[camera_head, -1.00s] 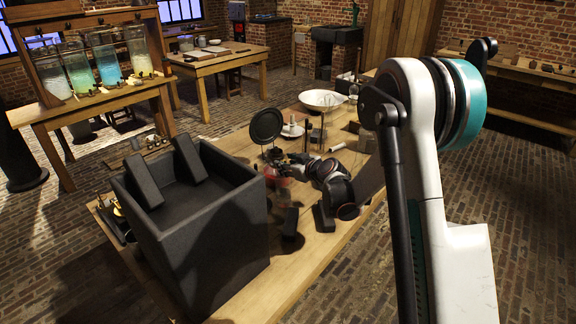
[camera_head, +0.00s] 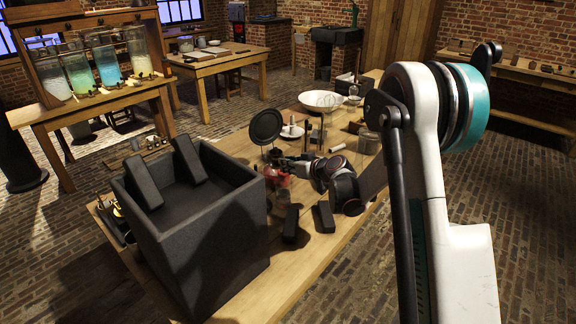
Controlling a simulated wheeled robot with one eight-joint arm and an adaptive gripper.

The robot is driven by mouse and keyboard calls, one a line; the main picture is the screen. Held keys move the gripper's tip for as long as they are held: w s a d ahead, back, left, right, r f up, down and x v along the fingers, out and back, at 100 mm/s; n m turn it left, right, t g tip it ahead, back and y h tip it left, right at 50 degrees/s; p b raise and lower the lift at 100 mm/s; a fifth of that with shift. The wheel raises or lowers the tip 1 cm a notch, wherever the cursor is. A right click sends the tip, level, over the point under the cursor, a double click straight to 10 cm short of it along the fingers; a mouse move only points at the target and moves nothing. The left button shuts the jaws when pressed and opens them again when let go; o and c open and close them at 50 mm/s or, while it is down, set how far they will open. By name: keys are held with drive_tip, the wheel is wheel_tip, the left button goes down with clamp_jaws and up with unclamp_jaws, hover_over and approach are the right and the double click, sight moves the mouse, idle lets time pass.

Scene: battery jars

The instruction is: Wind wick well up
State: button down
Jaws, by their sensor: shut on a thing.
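A small red lamp-like thing (camera_head: 277,176) stands on the wooden table (camera_head: 318,246), just behind the black box. A round black disc (camera_head: 266,126) rises upright behind it, seemingly on the same fixture. My gripper (camera_head: 290,165) reaches in from the right, level with the top of the red lamp, and is shut at its upper right side. The gripped part is too small to make out and is mostly hidden by the fingers. The wick itself cannot be made out.
A large black open box (camera_head: 214,235) with two dark blocks takes up the table's near left. Two black blocks (camera_head: 291,222) lie below my wrist. A white bowl (camera_head: 321,101), a glass jar (camera_head: 369,142) and thin upright rods stand behind. The near right table edge is clear.

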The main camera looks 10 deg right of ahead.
drive_tip(key=m+y, duration=0.2)
drive_tip(key=m, duration=0.4)
drive_tip(key=f+m+t+y, duration=0.1)
drive_tip(key=m+y, duration=0.2)
drive_tip(key=m, duration=0.3)
drive_tip(key=d+m+t+y, duration=0.1)
drive_tip(key=m+y, duration=0.1)
drive_tip(key=m, duration=0.4)
drive_tip(key=shift+w+f+y, duration=0.2)
drive_tip(key=shift+f+y, duration=0.15)
drive_tip(key=shift+y, duration=0.05)
drive_tip(key=shift+a+m, duration=0.1)
drive_tip(key=shift+m, duration=0.2)
idle(0.3)
drive_tip(key=c, duration=1.5)
unclamp_jaws()
